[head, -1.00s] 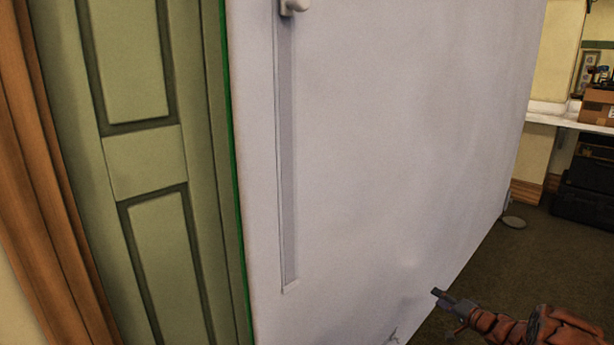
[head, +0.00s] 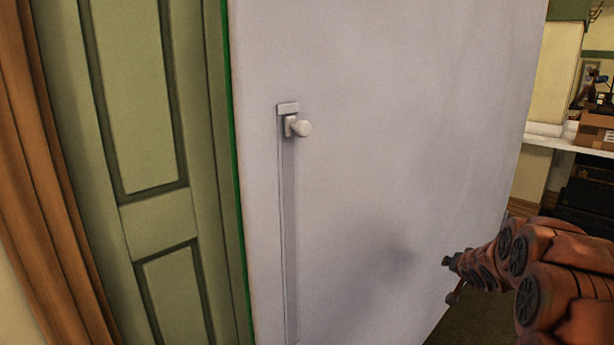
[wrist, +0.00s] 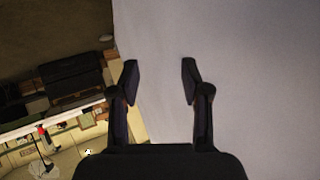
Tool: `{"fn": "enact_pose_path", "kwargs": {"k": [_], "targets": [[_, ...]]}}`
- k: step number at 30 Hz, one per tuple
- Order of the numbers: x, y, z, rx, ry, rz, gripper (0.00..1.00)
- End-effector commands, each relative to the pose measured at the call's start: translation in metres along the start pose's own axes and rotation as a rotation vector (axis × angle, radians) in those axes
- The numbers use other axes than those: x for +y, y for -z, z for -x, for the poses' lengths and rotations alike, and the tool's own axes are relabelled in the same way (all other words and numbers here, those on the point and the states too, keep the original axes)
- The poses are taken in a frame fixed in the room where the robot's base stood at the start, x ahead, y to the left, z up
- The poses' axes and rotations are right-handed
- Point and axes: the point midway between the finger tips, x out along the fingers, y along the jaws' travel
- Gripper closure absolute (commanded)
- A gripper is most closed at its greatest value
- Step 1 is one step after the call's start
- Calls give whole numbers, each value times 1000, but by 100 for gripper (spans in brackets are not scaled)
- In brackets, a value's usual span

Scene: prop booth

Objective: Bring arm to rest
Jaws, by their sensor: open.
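My arm, orange-red with dark joints, shows at the lower right of the head view. Its end, my gripper (head: 449,263), points left in front of a large pale grey-white panel (head: 400,120). In the wrist view my gripper (wrist: 159,82) shows two dark fingers spread apart with nothing between them. The pale panel fills the right and centre of the wrist view behind the fingers.
A green panelled door (head: 150,150) with a brown wooden frame stands at the left. At the right are a white counter (head: 570,138) with a cardboard box (head: 597,128) and dark cases below it. Floor shows beyond the panel's right edge.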

Motion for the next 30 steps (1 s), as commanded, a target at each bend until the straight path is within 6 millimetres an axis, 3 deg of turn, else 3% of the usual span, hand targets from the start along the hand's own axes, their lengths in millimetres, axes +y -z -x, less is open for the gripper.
{"fn": "enact_pose_path", "kwargs": {"k": [1,2,10,17,30], "targets": [[-9,11,24,-10,-23,18,53],[-11,13,34,-20,-40,30,53],[-24,8,134,-153,-177,127,53],[-32,-14,227,-309,-256,209,53],[-48,-83,418,-681,-276,373,53]]}}
